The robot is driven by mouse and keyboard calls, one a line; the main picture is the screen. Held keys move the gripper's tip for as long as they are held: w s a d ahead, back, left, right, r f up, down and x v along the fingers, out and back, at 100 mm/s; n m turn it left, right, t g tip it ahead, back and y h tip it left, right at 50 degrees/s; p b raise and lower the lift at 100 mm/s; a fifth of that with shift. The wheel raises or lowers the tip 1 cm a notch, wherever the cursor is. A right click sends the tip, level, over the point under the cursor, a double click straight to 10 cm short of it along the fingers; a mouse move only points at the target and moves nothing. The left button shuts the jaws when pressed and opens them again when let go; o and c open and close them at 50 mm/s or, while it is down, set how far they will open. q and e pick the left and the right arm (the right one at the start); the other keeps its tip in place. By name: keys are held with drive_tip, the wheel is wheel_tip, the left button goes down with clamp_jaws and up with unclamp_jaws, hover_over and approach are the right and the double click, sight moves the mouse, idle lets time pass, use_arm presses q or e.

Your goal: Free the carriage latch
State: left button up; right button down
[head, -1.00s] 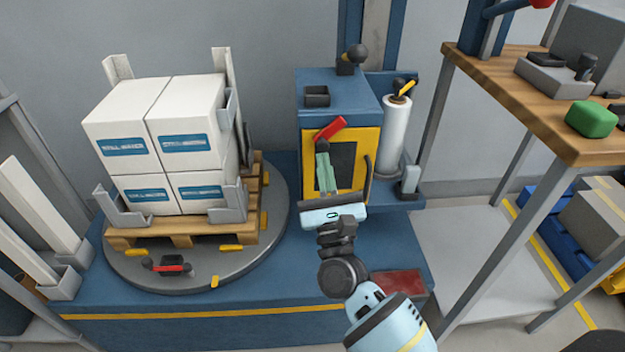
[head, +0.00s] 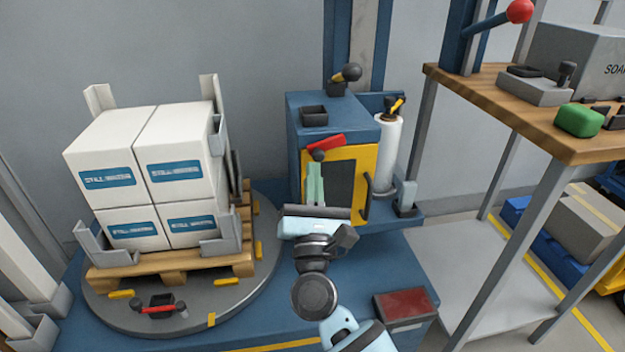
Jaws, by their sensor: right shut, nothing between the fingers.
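A red lever (head: 326,141) sits near the top of the yellow-framed dark panel (head: 341,185) on the blue cabinet (head: 330,112). It slopes slightly up to the right, with a black knob at its lower left. It may be the carriage latch; no label confirms this. My right gripper (head: 316,168) is in front of the panel, its pale green fingers shut and empty. The fingertips are just below the black knob; I cannot tell if they touch. A film roll (head: 386,152) with a yellow-black handle (head: 397,105) stands right of the cabinet. My left gripper is not in view.
Stacked white boxes (head: 140,180) stand on a pallet (head: 170,268) on the round turntable (head: 235,295) at left. A black-knobbed lever (head: 347,75) is on the cabinet's back. A wooden bench (head: 500,105) is at right. A red-topped block (head: 404,306) lies on the blue base.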

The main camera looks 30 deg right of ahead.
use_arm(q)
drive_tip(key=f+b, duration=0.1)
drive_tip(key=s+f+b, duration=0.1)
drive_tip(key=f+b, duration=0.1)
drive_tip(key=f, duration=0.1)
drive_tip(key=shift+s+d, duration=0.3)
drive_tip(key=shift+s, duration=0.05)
use_arm(e)
drive_tip(key=w+f+v, duration=0.1)
drive_tip(key=f+v, duration=0.1)
drive_tip(key=v, duration=1.1)
drive_tip(key=shift+w, duration=0.25)
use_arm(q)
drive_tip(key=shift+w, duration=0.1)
use_arm(e)
drive_tip(key=shift+d, duration=0.1)
